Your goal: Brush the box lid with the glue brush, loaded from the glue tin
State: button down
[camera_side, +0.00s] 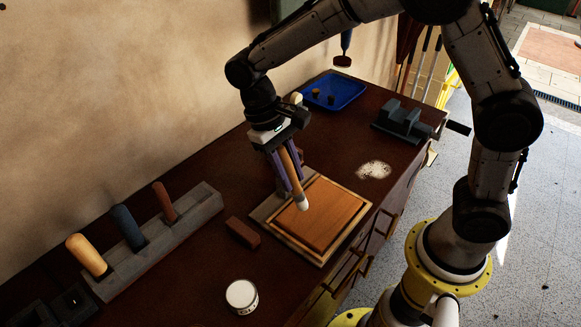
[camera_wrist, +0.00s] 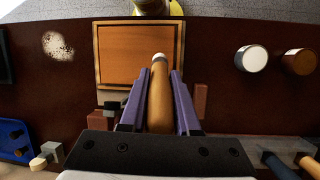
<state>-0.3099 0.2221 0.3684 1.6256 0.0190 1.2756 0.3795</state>
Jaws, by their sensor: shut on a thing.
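My gripper (camera_side: 284,178) has purple fingers shut on the glue brush (camera_side: 295,175), which has a tan wooden handle and a pale tip pointing down. The brush (camera_wrist: 159,105) also shows between the fingers in the wrist view. The box lid (camera_side: 325,220) is a reddish-brown wooden panel in a lighter frame, lying flat on the bench; it also shows in the wrist view (camera_wrist: 136,50). The brush tip is over the lid in both views; I cannot tell whether it touches. The glue tin (camera_side: 241,295), with a white top, stands apart from the lid, and also in the wrist view (camera_wrist: 251,59).
A small brown block (camera_side: 242,232) lies beside the lid. A rack (camera_side: 165,240) of handled tools stands along the wall. A blue tray (camera_side: 335,90), a grey vise (camera_side: 403,119) and a pale speckled patch (camera_side: 374,170) lie beyond. A brown-topped tin (camera_wrist: 299,62) stands near the glue tin.

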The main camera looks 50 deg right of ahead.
notch_tip(320, 180, down, 6)
jog(key=shift+d+f, duration=0.15)
jog(key=shift+d, duration=4.6)
jog(key=shift+a, duration=4.8)
jog(key=shift+r, duration=4)
